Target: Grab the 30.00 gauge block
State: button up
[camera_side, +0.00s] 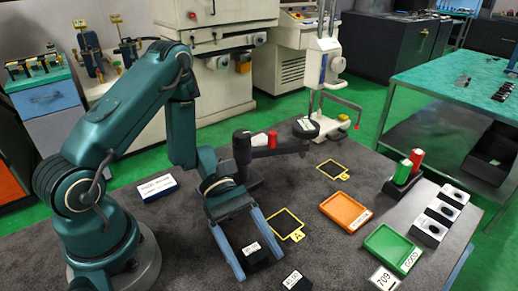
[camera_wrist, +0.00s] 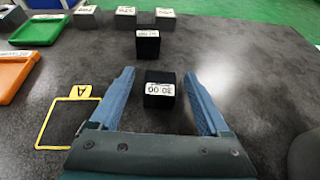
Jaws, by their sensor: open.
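The 30.00 gauge block (camera_wrist: 160,92) is a small black block with a white label reading "30.00" on top. It stands on the dark table between the two blue fingers of my gripper (camera_wrist: 158,74), with a gap on each side in the wrist view. In the side view the block (camera_side: 256,257) also shows between the fingers of my gripper (camera_side: 262,267), which are open. Whether the fingers are down at the block's height is hard to tell.
A yellow square outline marked A (camera_wrist: 68,122) lies left of my gripper. An orange tray (camera_side: 345,211) and a green tray (camera_side: 393,248) lie to the right in the side view. A black stand (camera_side: 243,160) is behind my gripper. The table right of the block is clear in the wrist view.

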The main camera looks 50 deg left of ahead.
jog(key=shift+d, duration=0.1)
grip_shut()
jog(key=shift+r, duration=0.15)
